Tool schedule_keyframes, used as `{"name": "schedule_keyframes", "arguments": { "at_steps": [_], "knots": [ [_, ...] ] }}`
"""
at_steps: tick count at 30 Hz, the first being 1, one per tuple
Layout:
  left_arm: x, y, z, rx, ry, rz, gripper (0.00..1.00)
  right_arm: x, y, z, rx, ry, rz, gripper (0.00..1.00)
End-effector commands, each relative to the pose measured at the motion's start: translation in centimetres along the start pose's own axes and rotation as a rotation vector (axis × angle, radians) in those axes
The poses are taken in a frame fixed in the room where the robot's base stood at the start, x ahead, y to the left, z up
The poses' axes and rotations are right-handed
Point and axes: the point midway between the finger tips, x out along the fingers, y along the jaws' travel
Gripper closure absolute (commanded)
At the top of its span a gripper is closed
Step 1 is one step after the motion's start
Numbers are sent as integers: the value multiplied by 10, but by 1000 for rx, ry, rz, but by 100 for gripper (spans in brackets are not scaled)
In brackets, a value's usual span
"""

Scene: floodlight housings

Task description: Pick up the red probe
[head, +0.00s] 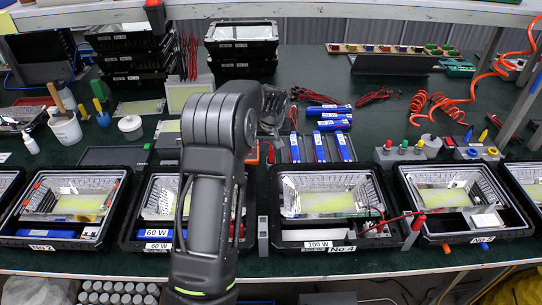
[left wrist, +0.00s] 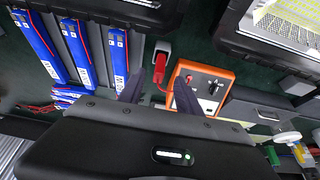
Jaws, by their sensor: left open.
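The red probe (left wrist: 160,68) stands in a small grey holder beside an orange tester box (left wrist: 203,85) in the left wrist view. A red cable runs near it. In the head view a small red piece (head: 270,153) shows beside the orange box (head: 253,154), partly hidden by my arm. My left gripper (left wrist: 159,84) is open. Its two dark fingers point toward the probe, which shows between them; I cannot tell the remaining distance. In the head view the left gripper (head: 273,108) is folded behind the arm and its fingertips are unclear. My right gripper is not in view.
Blue battery packs (head: 319,147) stand right of the orange box. Black floodlight housings, including No 4 (head: 335,247), line the front edge. Another red probe-like piece (head: 418,222) is at No 4's right side. Black housings (head: 243,46) are stacked behind.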

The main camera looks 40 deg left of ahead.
Motion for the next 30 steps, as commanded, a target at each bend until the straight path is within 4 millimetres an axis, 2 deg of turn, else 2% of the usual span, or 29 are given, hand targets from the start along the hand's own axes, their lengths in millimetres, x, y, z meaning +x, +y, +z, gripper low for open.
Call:
{"name": "schedule_keyframes", "arguments": {
  "at_steps": [3, 14, 24, 30],
  "knots": [
    [10, 0, 0, 0, -2, -1, 59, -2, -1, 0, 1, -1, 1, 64],
    [14, 0, 0, 0, -1, 0, 59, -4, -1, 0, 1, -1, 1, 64],
    [58, 1, 0, 0, -2, 0, 59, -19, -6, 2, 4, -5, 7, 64],
    [63, 1, 0, -1, 0, 1, 59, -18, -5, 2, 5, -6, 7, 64]
  ]
}}
